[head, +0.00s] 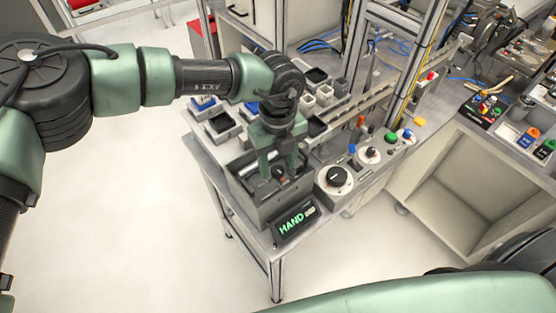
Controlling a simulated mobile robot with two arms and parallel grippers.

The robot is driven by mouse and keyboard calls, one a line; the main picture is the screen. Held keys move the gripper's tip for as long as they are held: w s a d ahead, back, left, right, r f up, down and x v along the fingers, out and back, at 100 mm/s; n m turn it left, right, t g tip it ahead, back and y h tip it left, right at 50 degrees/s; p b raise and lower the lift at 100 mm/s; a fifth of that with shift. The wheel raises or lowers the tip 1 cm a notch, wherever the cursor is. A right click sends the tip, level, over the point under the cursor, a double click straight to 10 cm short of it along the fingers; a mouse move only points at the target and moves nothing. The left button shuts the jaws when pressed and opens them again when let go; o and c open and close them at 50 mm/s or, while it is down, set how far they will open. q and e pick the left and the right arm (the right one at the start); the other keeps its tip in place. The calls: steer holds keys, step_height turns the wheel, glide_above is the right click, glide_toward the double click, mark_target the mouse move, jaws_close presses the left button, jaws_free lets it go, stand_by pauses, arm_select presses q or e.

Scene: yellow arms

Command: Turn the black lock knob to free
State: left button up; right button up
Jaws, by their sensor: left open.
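A large black knob (337,177) sits on a round white plate at the front right of the station, on a grey panel. Which way it is set is too small to tell. My left gripper (278,172) points down, open, over the grey open-topped box (245,198) to the left of the knob. It is apart from the knob. Its fingers hide part of the box's inside, and a small reddish thing shows between them. My right gripper is not in view; only part of an arm shows along the bottom right edge.
A smaller black knob (369,153) and several coloured buttons lie behind the large knob. A black display (296,224) reading "HAND" leans at the box's front. Metal posts (353,55) rise behind. Open floor (140,200) lies at left.

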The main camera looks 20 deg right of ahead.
arm_select(q)
steer(key=shift+f, duration=0.7)
jaws_close()
steer(key=shift+f+m+b, duration=0.15)
steer(key=shift+m+b, duration=0.15)
steer(key=shift+b, duration=0.35)
steer(key=m+b, duration=0.8)
steer(key=b, duration=0.3)
steer(key=shift+f, duration=0.1)
steer(key=m+b, duration=0.3)
steer(key=m, duration=0.1)
steer(key=shift+a+m+b, duration=0.1)
steer(key=shift+m+b, duration=0.25)
steer(key=shift+m, duration=0.05)
steer(key=shift+w+r+m+b, duration=0.1)
steer(key=shift+m+b, duration=0.15)
steer(key=shift+m, duration=0.5)
steer(key=shift+s+r+m+b, duration=0.1)
steer(key=shift+m+b, duration=0.2)
steer(key=shift+m, duration=0.5)
steer(key=shift+w+r+m+b, duration=0.1)
steer(key=shift+m+b, duration=0.15)
steer(key=shift+m, duration=0.5)
